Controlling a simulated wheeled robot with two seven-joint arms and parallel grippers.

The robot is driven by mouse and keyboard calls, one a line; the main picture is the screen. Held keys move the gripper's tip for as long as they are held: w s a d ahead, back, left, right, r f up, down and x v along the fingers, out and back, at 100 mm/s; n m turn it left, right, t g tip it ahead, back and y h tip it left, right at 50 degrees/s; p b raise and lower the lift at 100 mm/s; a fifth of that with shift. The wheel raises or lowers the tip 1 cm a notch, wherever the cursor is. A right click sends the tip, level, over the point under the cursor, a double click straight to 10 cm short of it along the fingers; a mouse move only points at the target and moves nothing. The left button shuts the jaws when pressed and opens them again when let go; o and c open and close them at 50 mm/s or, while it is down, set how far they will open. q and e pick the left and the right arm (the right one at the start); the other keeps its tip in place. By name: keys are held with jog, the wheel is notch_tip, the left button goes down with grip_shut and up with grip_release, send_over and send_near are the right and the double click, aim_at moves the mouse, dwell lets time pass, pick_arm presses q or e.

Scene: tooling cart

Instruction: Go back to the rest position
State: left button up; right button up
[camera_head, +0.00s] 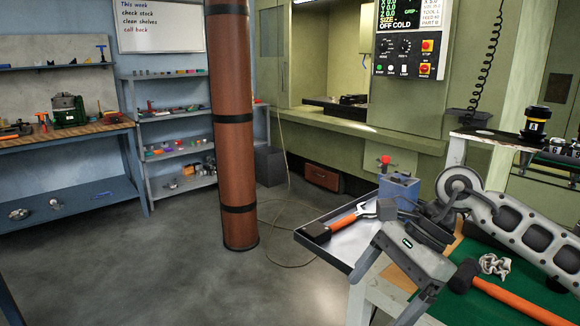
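My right arm comes in from the right edge and bends down at its wrist. My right gripper (378,300) hangs in front of the cart (372,292), pointing down and to the left. Its two fingers are spread apart with nothing visible between them. My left gripper is not in view.
A brown column (233,150) stands on open floor.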

jog(key=s+a+r+m+y, duration=0.1)
jog(key=s+a+m+y, duration=0.2)
jog(key=a+m+y, duration=0.3)
jog(key=s+a+r+m+y, duration=0.1)
jog(key=s+a+m+y, duration=0.2)
jog(key=a+m+y, duration=0.35)
jog(key=w+d+f+m+t+h, duration=0.1)
jog(key=d+f+m+t+h, duration=0.35)
jog(key=m, duration=0.65)
jog(key=d+f+m+t+h, duration=0.1)
jog(key=f+m+t+h, duration=0.3)
jog(key=m+t, duration=0.6)
jog(key=w+d+f+m+t+h, duration=0.1)
jog(key=d+f+m+t+h, duration=0.4)
jog(key=m, duration=0.8)
jog(key=s+d+f+m+g+h, duration=0.2)
jog(key=s+f+m+g, duration=0.5)
jog(key=f, duration=0.7)
jog(key=s+m, duration=0.2)
jog(key=s, duration=0.2)
jog(key=shift+s+d, duration=0.15)
jog(key=shift+d, duration=0.2)
